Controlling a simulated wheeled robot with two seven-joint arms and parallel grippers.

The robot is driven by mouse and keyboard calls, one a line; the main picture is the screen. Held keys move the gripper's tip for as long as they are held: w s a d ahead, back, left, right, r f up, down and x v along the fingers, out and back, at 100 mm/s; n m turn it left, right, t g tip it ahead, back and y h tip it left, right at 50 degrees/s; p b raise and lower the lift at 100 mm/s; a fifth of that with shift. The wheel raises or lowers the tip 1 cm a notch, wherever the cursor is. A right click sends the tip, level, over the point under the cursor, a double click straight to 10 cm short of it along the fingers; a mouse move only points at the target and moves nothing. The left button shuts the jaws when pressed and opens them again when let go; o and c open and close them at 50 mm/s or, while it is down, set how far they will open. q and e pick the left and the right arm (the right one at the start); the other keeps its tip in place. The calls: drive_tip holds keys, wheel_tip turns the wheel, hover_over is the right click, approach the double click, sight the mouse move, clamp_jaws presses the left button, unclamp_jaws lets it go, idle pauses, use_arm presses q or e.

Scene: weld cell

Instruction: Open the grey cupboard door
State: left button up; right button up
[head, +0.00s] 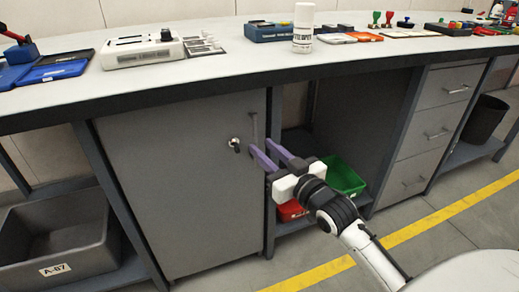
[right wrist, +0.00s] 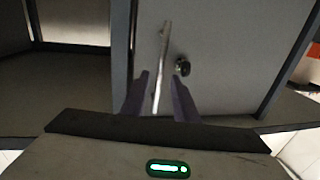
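The grey cupboard door (head: 175,190) is under the workbench and looks shut. It also fills the middle of the right wrist view (right wrist: 225,65). Its upright bar handle (head: 253,127) is near the door's right edge. My right gripper (head: 260,146) is open at the handle's lower part, with its two purple fingers pointing at the door. In the right wrist view the handle (right wrist: 164,50) runs down between the open fingers, with a gap on both sides. I cannot tell whether the fingertips reach past the bar. My left gripper is not in view.
A dark lock (head: 234,143) is on the door beside the handle. A green bin (head: 345,177) and a red bin (head: 290,210) are on the open shelf right of the door. A grey crate (head: 60,245) is at left. The floor in front looks clear.

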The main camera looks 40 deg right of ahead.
drive_tip(key=shift+w, duration=1.4)
drive_tip(key=shift+c, duration=0.2)
clamp_jaws()
